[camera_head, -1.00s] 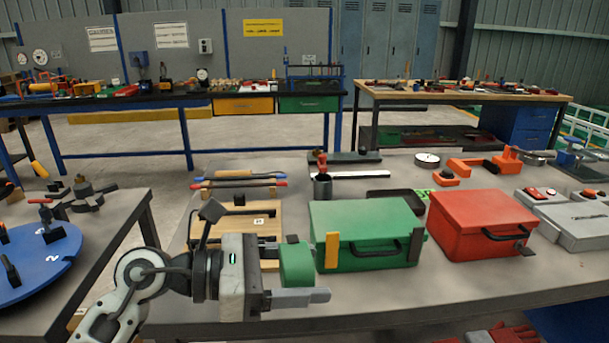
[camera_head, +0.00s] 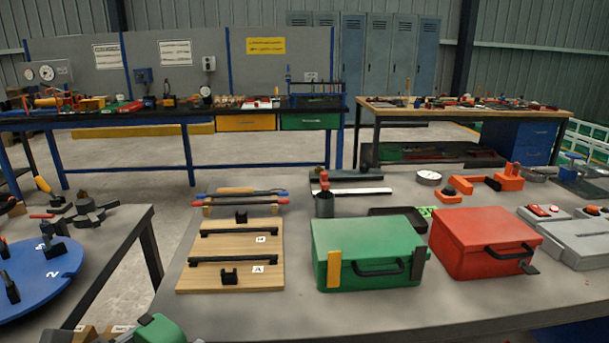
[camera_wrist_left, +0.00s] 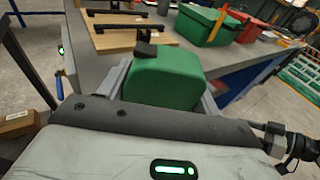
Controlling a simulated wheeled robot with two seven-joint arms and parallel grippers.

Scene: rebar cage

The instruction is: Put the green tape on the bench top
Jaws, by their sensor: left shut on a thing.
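The green tape (camera_wrist_left: 165,78) is a rounded green block with a dark tab on top in the left wrist view. My left gripper (camera_wrist_left: 163,88) is shut on it, one grey finger on each side. In the head view only part of the tape (camera_head: 160,329) shows at the bottom edge, left of the bench's front left corner; most of my gripper is cut off there. The grey bench top (camera_head: 400,306) spreads to the right of it and also shows behind the tape in the left wrist view (camera_wrist_left: 88,58). My right gripper is not in view.
On the bench stand a wooden board (camera_head: 230,270) with black handles, a green box (camera_head: 366,245), a red box (camera_head: 484,235) and a dark cup (camera_head: 325,205). A round blue plate (camera_head: 40,272) lies on the left table. The bench's front strip is bare.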

